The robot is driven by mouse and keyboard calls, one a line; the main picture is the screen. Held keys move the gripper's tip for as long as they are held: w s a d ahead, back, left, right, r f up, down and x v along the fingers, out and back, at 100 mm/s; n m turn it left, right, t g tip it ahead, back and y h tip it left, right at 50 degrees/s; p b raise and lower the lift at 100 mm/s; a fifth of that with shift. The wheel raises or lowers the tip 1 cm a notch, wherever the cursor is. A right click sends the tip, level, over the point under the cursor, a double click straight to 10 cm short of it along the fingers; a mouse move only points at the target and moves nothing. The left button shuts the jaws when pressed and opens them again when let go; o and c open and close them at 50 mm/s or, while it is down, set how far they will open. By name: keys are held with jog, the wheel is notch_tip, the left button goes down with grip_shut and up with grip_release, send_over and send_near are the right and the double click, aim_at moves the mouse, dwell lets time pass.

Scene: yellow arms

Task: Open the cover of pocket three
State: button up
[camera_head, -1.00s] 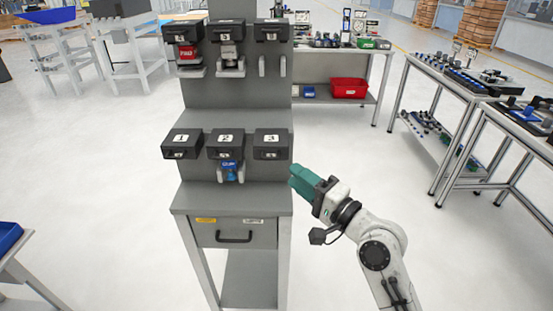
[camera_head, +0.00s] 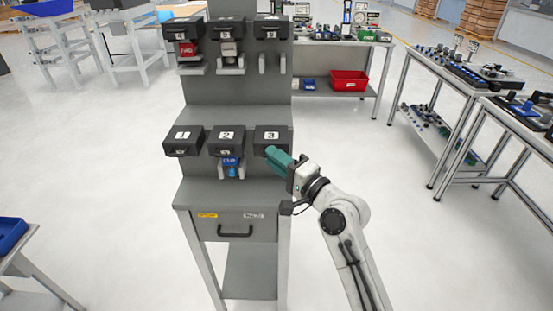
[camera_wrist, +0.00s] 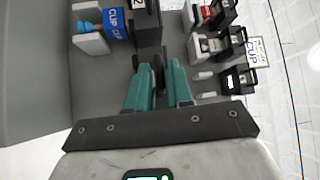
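The cover of pocket three (camera_head: 272,137) is a black lid with a white "3" label, at the right end of the lower row on the grey stand. It looks closed. My gripper (camera_head: 277,158) has teal fingers and is at the lower right front of that cover, overlapping it in the head view. In the wrist view my gripper (camera_wrist: 159,85) has its fingers a little apart, with a dark edge, apparently of cover three (camera_wrist: 158,72), between or just beyond their tips. Whether they touch it I cannot tell.
Covers one (camera_head: 182,139) and two (camera_head: 226,139) sit to the left, with a blue item (camera_head: 230,165) under cover two. A second row of covers is above. A drawer with a handle (camera_head: 235,231) is below. Tables stand at right and behind; floor around the stand is clear.

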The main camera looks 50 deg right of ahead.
grip_shut()
dwell(1.1)
